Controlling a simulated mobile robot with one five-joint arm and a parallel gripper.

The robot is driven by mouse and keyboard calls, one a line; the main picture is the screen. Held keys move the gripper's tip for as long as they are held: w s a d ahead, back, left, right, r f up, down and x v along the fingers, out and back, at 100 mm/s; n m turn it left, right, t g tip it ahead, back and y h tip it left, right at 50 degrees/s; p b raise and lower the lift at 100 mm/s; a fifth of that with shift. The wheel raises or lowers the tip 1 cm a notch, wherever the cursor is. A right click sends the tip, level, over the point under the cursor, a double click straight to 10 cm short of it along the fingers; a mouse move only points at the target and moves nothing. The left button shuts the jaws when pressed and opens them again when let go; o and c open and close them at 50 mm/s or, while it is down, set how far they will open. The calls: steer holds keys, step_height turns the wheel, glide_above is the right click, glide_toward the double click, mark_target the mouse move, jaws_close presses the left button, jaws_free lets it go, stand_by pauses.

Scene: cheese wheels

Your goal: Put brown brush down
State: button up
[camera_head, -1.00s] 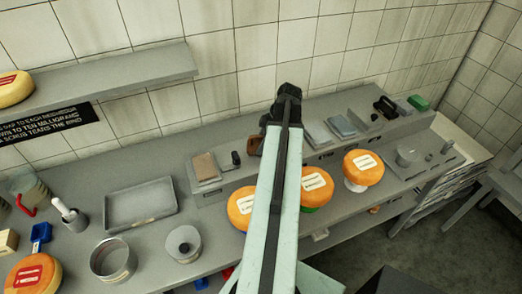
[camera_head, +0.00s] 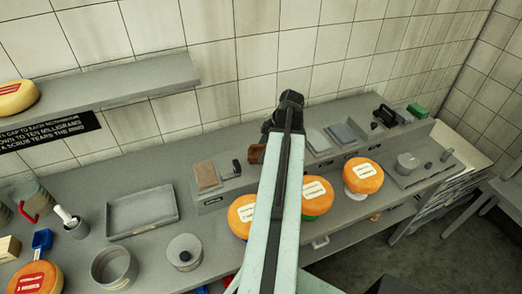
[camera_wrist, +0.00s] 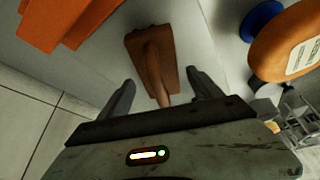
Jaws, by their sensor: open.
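The brown brush (camera_wrist: 140,47) lies on a pale grey surface in the wrist view, its narrow handle pointing towards my gripper (camera_wrist: 160,88). The handle end lies between the two spread fingers in the picture, with a gap on each side. My gripper is open. In the head view, my gripper (camera_head: 284,112) is over the raised ledge at the back of the bench, and a brown part of the brush (camera_head: 256,153) shows just left of my arm. My arm hides the rest of it.
Orange cheese wheels (camera_head: 363,176) stand in front of the raised ledge (camera_head: 215,201). A brown block (camera_head: 206,175) lies left of the brush, and grey slabs (camera_head: 341,134) lie right of it. A grey tray (camera_head: 142,233) sits further left. The tiled wall (camera_head: 240,60) rises behind.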

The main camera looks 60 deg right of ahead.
steer(key=p+v, duration=0.8)
steer(key=v, duration=0.2)
steer(key=shift+w+r, duration=0.1)
steer(key=shift+w, duration=0.1)
steer(key=shift+s+d+r+p, duration=0.1)
steer(key=shift+s+r+p, duration=0.15)
steer(key=shift+r+p, duration=0.2)
steer(key=shift+f, duration=0.15)
steer(key=w+a+f+m+g, duration=0.1)
steer(key=w+a+g, duration=0.1)
steer(key=w+a, duration=0.9)
steer(key=w+a+m+g, duration=0.1)
steer(key=w+a+m, duration=0.1)
steer(key=w+a, duration=1)
steer(key=w+a+m+g+h, duration=0.1)
steer(key=w+a+m+h, duration=0.1)
steer(key=a, duration=2.8)
steer(key=shift+f+m, duration=0.5)
steer(key=shift+m, duration=0.1)
